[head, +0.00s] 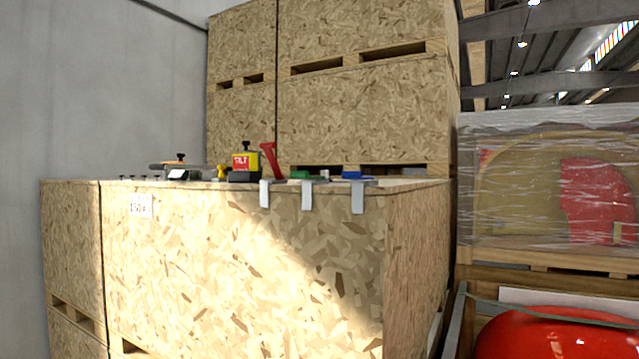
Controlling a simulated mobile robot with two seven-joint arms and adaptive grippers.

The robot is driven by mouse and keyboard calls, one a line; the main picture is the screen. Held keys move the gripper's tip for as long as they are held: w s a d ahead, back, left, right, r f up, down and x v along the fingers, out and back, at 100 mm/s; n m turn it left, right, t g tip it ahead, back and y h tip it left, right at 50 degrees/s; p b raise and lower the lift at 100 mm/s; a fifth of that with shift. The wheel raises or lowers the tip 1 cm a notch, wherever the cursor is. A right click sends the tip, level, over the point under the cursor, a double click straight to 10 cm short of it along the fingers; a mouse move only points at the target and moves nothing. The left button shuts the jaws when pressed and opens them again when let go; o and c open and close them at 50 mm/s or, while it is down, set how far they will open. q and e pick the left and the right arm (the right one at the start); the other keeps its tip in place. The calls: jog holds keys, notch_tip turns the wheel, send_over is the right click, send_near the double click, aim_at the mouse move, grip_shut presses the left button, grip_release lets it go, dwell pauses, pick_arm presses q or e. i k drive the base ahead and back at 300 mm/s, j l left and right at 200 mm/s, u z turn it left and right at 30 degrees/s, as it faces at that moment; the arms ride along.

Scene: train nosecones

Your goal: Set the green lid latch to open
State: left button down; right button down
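Only a low sliver of green shows, lying flat near the rim. A grey metal bracket (312,196) hangs over the crate's front face beside it. A red latch (268,158) to its left stands upright. A blue latch (352,176) to its right lies low. Neither of my grippers is in view.
A yellow and red tilt indicator box (244,161) and a black-knobbed device (179,164) stand on the crate top, left of the latches. Taller crates (360,110) rise behind. A wrapped crate (540,190) and a shiny red shape (545,337) are at right.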

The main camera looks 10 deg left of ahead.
aim_at(294, 174)
jog(key=j+z, duration=0.35)
jog(key=j, duration=0.15)
jog(key=j+z, duration=0.35)
jog(key=j, duration=0.15)
jog(key=j+z, duration=0.15)
jog(key=j, duration=0.4)
jog(key=k+j+z, duration=0.15)
jog(key=j, duration=0.95)
jog(key=k+j, duration=0.15)
jog(key=j, duration=1)
jog(key=k+z, duration=0.05)
